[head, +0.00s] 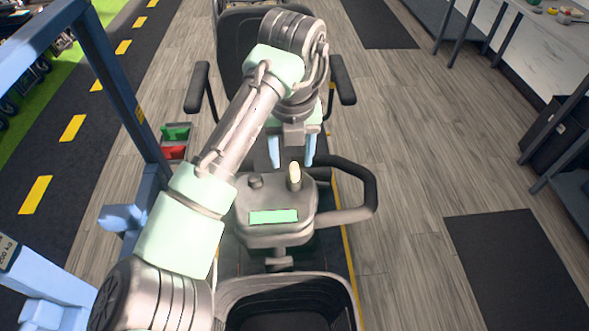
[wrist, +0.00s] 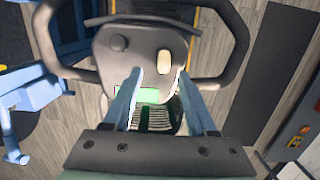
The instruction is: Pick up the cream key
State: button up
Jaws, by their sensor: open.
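The cream key (head: 295,176) stands upright on the grey console (head: 252,228) of a scooter, right of a small dark knob. In the wrist view the key (wrist: 164,56) shows as a pale oval just beyond the fingertips, nearer the right one. My gripper (head: 291,160) is open and empty, its two blue fingers pointing down over the console. In the head view the key's top lies between the fingertips, towards the right one. I cannot tell whether a finger touches it. The fingers also show in the wrist view (wrist: 159,75).
The scooter's looped handlebar (head: 368,190) curves round the console's right side. Its dark basket (head: 290,285) is at the front and its seat (head: 235,45) behind my arm. A blue frame (head: 110,75) stands on the left. Wooden floor (head: 400,150) lies open on the right.

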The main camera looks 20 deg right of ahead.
aim_at(294, 167)
jog(key=f, duration=0.3)
jog(key=w+f, duration=0.1)
jog(key=shift+d+f+p, duration=0.4)
grip_shut()
